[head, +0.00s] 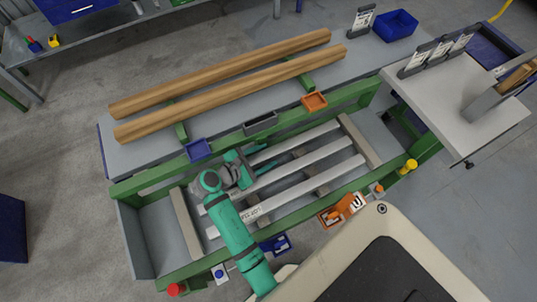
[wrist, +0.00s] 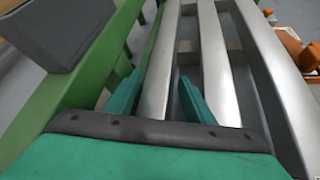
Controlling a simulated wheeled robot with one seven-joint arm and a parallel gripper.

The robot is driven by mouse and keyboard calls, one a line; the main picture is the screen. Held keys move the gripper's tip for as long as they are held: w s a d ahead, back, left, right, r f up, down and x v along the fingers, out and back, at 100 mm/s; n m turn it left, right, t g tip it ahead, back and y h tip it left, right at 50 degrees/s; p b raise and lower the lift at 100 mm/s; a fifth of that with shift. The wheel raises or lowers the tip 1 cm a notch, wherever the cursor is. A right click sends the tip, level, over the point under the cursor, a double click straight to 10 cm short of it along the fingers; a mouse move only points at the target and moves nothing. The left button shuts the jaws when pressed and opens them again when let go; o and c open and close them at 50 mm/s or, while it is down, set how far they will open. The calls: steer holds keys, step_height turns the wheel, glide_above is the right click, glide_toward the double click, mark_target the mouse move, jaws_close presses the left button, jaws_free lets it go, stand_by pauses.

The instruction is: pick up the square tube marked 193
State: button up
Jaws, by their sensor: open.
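Three pale metal square tubes lie side by side in the green-framed trough: the far tube (head: 295,143), the middle tube (head: 290,172) and the near tube (head: 315,186). The near tube has a small dark marking at its left end that I cannot read clearly. I see no legible 193 on any tube. My gripper (head: 248,166) is open at the left part of the far tube. In the wrist view, my gripper (wrist: 157,97) has one finger on each side of the far tube (wrist: 162,60). The middle tube (wrist: 214,70) is just right of the right finger. Contact is unclear.
Wooden crosspieces (head: 360,140) lie under the tubes. A green rail (head: 345,105) with small trays runs behind. An orange clamp (head: 342,209) is at the front rail. A side table (head: 450,95) holds label stands.

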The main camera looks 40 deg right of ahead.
jaws_close()
stand_by(0.5)
